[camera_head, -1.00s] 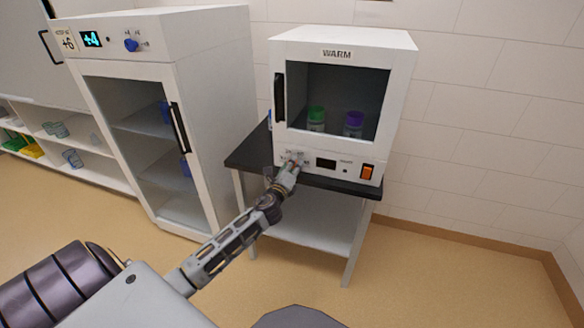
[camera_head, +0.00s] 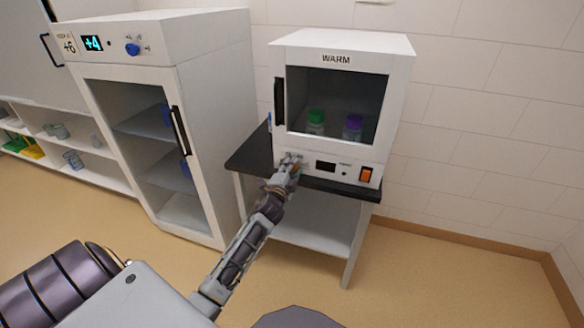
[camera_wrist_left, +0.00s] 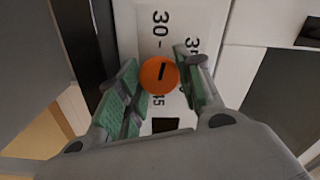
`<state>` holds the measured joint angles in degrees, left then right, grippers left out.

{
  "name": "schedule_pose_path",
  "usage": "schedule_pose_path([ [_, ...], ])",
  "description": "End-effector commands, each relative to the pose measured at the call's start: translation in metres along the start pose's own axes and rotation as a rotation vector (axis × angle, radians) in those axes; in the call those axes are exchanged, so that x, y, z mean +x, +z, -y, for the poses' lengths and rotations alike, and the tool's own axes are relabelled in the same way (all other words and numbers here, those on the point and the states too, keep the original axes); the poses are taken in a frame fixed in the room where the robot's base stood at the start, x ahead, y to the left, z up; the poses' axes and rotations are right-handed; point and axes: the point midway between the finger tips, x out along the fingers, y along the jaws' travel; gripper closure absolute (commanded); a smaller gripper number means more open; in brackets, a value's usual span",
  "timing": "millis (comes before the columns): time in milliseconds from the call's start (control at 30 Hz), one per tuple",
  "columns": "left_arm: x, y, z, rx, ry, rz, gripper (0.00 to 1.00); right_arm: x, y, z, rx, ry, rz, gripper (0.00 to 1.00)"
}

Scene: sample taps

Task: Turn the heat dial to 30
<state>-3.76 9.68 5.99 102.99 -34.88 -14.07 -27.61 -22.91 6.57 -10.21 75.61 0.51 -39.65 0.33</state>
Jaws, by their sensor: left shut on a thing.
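The heat dial (camera_wrist_left: 160,75) is a round orange knob with a short black line, seen in the left wrist view. Its line lies slightly tilted; I cannot tell exactly what value it marks. The printed 30 (camera_wrist_left: 161,22) is above the dial in that view, with other numbers beside and below. My left gripper (camera_wrist_left: 158,84) is shut on the dial, with a green-padded finger on either side. In the head view, the left gripper (camera_head: 292,163) is at the lower left front of the white WARM cabinet (camera_head: 400,80) and hides the dial. My right gripper is not in view.
The cabinet's panel has a dark display (camera_head: 326,167) and an orange switch (camera_head: 366,175). Green-capped (camera_head: 316,122) and purple-capped (camera_head: 353,126) containers stand behind its window. It sits on a black-topped table (camera_head: 248,155). A white fridge (camera_head: 200,80) stands to the left.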

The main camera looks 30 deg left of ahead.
Motion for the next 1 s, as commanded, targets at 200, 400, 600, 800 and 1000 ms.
schedule_pose_path([
  [200,0.000,0.001,0.001,-0.133,0.002,0.003,0.88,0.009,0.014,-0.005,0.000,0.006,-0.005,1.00],
  [400,0.000,0.000,0.000,-0.200,0.002,0.002,0.88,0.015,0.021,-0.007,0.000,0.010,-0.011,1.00],
  [600,0.000,0.001,-0.001,-0.221,0.002,0.002,0.88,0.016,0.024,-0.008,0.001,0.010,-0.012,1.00],
  [800,0.000,0.001,-0.001,-0.222,0.002,0.002,0.88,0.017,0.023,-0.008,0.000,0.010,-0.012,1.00],
  [1000,0.000,0.001,-0.001,-0.221,0.002,0.001,0.53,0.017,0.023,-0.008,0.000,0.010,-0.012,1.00],
])
